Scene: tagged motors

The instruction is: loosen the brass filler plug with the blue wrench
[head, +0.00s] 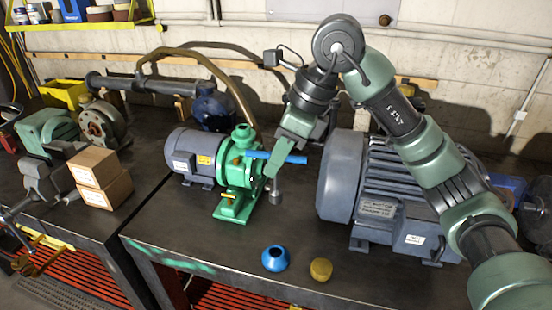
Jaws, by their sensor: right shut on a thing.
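My right gripper (272,170) comes down from above, beside the green pump (240,172) on the bench. It is shut on the blue wrench, whose blue bar (290,158) lies level at the jaws. A grey socket-like end (276,192) hangs below, above the bench top. The pump carries a small brass-coloured part (237,159) on its body and a yellow one (228,197) lower down at the front. I cannot tell for sure which is the filler plug. The wrench end appears apart from both. My left gripper is not in view.
A grey motor (178,160) joins the pump on its left. A large grey motor (375,190) stands to the right. A blue funnel-like piece (275,259) and a yellow cylinder (321,269) are near the front edge. Cardboard boxes (103,197) sit on the left bench.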

